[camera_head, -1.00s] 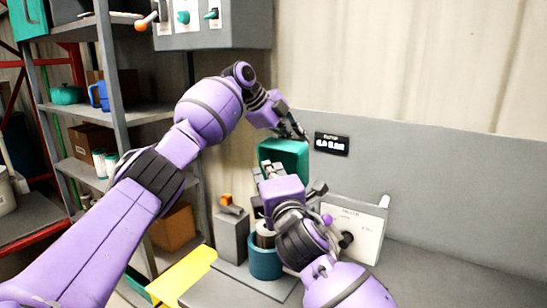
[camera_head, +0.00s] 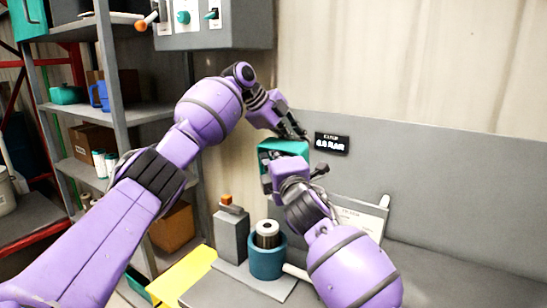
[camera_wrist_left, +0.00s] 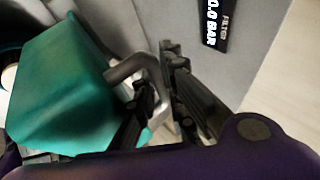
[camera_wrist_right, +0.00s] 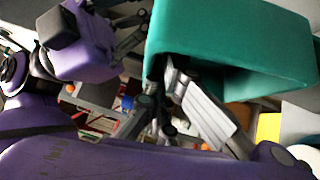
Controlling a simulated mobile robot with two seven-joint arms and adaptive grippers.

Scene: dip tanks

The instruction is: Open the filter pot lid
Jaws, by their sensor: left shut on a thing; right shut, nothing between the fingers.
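The filter pot (camera_head: 266,262) is a teal cylinder on a grey base, with a grey ring-topped cartridge (camera_head: 267,232) showing in its open top. The teal box-like lid (camera_head: 291,147) is raised behind and above it. My left gripper (camera_head: 300,130) is shut on the lid's grey handle; the handle (camera_wrist_left: 128,68) shows between lid and fingers in the left wrist view. My right gripper (camera_head: 266,178) is shut and empty, at the lid's lower front; in the right wrist view the lid (camera_wrist_right: 230,45) fills the upper right. Whether the right fingers touch it I cannot tell.
A display (camera_head: 332,144) on the wall reads 0.0 BAR in the left wrist view. A grey block with an orange top (camera_head: 231,235) stands left of the pot. A white panel (camera_head: 365,222) is partly behind my right arm. Shelves (camera_head: 120,110) stand left; the right counter is clear.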

